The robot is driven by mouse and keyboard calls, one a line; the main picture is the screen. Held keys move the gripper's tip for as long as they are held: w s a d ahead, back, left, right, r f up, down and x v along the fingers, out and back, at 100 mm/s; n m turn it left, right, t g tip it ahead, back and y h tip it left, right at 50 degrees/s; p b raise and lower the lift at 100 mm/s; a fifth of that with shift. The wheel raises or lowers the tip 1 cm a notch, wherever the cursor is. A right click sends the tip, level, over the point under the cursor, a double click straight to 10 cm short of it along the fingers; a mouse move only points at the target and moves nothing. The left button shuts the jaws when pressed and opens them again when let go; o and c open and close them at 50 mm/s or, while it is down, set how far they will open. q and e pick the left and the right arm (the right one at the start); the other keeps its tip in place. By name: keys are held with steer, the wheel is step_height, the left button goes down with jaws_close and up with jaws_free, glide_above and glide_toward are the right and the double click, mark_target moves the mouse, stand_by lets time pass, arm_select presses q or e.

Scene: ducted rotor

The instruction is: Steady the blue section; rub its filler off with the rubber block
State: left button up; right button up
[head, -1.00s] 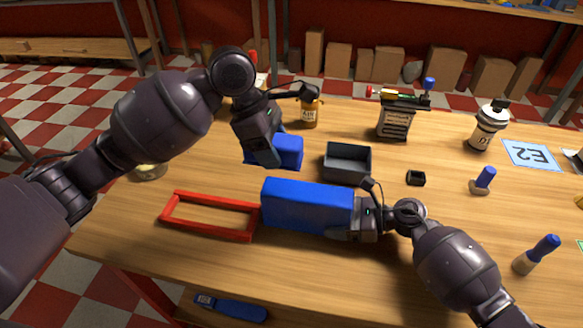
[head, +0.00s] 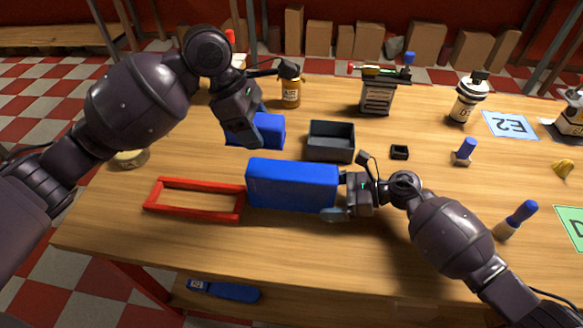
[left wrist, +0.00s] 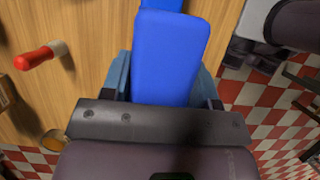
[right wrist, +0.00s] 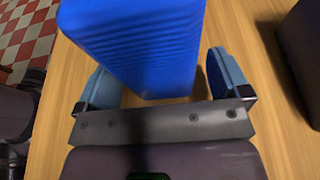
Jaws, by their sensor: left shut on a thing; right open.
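A large blue block-shaped section (head: 293,185) stands on the bench in the head view, just right of a red frame. My right gripper (head: 342,203) is open at its right end. In the right wrist view the blue section (right wrist: 140,40) shows a ridged face between the open fingers (right wrist: 165,88), with gaps at both sides. My left gripper (head: 250,135) is shut on a smaller blue block (head: 270,130) behind the section. That block (left wrist: 168,60) fills the space between the fingers in the left wrist view. I cannot tell which thing is the rubber block, nor see filler clearly.
The red frame (head: 150,206) lies at the left. A dark open tray (head: 331,156) stands behind the section, with a small black item (head: 399,152) to its right. The bench front is clear.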

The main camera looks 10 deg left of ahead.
steer(key=v, duration=0.9)
steer(key=shift+d+r, duration=0.15)
steer(key=shift+d, duration=0.2)
